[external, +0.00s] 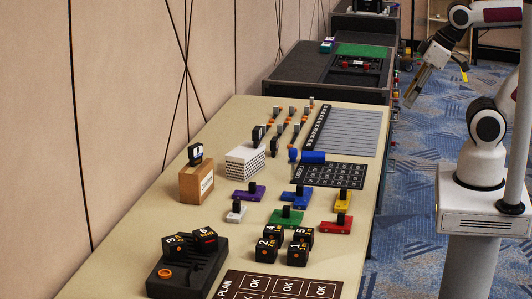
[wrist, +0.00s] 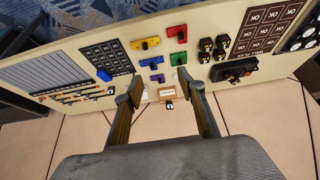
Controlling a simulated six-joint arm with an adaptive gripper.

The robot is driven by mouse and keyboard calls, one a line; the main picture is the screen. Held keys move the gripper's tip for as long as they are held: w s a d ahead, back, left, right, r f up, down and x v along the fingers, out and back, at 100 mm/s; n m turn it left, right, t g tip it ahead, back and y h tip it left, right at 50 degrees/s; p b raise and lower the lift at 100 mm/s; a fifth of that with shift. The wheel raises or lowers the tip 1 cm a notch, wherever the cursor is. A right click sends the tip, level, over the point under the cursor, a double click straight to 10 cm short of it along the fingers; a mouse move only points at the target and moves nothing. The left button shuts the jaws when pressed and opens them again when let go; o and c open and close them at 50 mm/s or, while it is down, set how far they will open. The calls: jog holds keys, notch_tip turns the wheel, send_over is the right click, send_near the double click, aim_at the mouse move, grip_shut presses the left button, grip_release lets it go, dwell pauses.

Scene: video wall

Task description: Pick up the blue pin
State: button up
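A blue piece with a black upright knob (external: 296,199) stands on the table among similar coloured pieces. It also shows in the wrist view (wrist: 152,61), small and seen from above. A separate blue block, seemingly a cylinder (external: 313,157), lies at the edge of the dark grid card; it appears in the wrist view too (wrist: 104,75). I cannot tell for certain which of the two is called the pin. My gripper (external: 411,96) is raised off the table's right side, far from both. In the wrist view my gripper (wrist: 157,84) has its fingers wide apart with nothing between them.
Purple (external: 249,193), green (external: 286,218), yellow (external: 342,201), red (external: 336,224) and white (external: 236,212) pieces surround the blue one. Black numbered cubes (external: 298,247) stand nearer the front. A wooden block (external: 197,184) stands near the wall. The air above the pieces is clear.

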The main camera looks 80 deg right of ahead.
jog(key=w+f+m+t, duration=0.2)
jog(key=w+t, duration=0.1)
jog(key=w, duration=1.1)
jog(key=w+f+m+t, duration=0.2)
jog(key=w+m, duration=0.1)
jog(key=w, duration=1.2)
jog(key=m+t+h, duration=0.2)
jog(key=m+h, duration=0.2)
jog(key=h, duration=0.9)
send_over(295, 152)
jog(key=v, duration=0.4)
notch_tip(295, 152, down, 15)
jog(key=shift+d+f, duration=0.25)
jog(key=shift+f, duration=0.15)
jog(key=shift+f, duration=3.35)
